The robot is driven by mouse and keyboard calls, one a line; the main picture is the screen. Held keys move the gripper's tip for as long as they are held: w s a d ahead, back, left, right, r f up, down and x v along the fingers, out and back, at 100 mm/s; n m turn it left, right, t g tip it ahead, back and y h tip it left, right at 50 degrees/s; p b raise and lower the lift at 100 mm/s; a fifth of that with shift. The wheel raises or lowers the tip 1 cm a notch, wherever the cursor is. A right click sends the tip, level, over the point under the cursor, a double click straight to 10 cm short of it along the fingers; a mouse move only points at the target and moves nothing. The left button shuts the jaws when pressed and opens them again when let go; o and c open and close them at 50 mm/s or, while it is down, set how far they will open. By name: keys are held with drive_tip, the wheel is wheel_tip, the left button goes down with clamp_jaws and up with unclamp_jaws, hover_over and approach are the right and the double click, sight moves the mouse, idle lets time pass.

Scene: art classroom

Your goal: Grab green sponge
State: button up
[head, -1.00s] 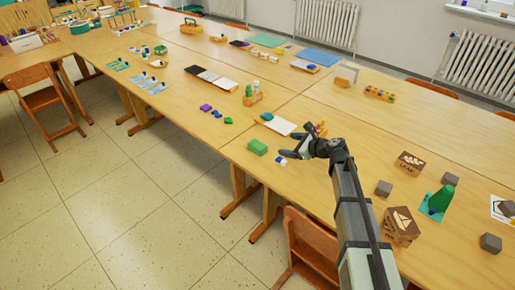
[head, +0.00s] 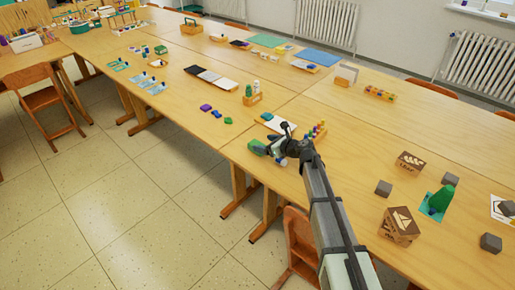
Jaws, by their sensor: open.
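The green sponge (head: 257,147) is a small green block on the table near its front edge, in the middle of the head view. My gripper (head: 268,146) is open beside and partly over its right side, hiding part of it. I cannot tell whether the fingers touch it.
A small blue and white item (head: 281,161) lies close under my gripper. A white sheet (head: 279,123) lies behind it, and a wooden rack of coloured pieces (head: 315,132) stands to the right. Wooden boxes (head: 399,224) and grey blocks (head: 383,188) stand farther right.

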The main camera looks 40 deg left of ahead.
sight(256, 143)
drive_tip(key=shift+s+f+x, duration=0.1)
drive_tip(key=shift+f+x, duration=0.1)
drive_tip(key=shift+x, duration=1.2)
drive_tip(key=shift+s+f+x, duration=0.15)
drive_tip(key=shift+x, duration=1.2)
drive_tip(key=shift+d, duration=0.2)
drive_tip(key=shift+c, duration=0.2)
drive_tip(key=c, duration=1)
drive_tip(key=shift+r, duration=0.1)
